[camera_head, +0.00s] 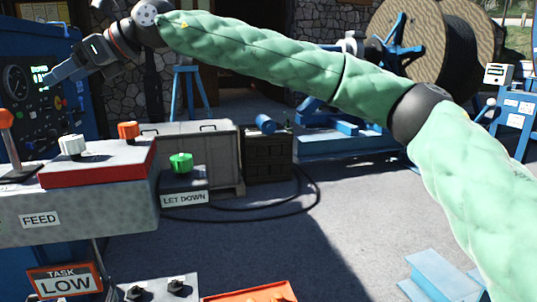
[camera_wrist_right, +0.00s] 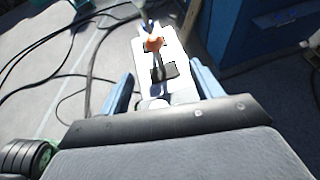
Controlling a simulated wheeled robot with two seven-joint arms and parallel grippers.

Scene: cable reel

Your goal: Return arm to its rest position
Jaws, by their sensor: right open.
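My right arm (camera_head: 265,55), in a green quilted sleeve, reaches from the right edge across the top of the head view to the upper left. Its gripper (camera_head: 58,76) is in front of the blue gauge panel and above the feed control box (camera_head: 95,202). In the right wrist view the gripper (camera_wrist_right: 161,70) is open, its two blue fingers apart with nothing held. Beyond the fingers is a white plate (camera_wrist_right: 182,52) with an orange-knobbed lever (camera_wrist_right: 154,44), apart from the fingers as far as I can tell. My left gripper is not in view.
The blue panel (camera_head: 55,35) stands close to the gripper. The feed box carries a lever (camera_head: 6,120), a white knob (camera_head: 73,145) and an orange knob (camera_head: 129,130). A green knob (camera_head: 181,162) stands above "LET DOWN". A large cable reel (camera_head: 420,40) is behind. Open floor lies centrally.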

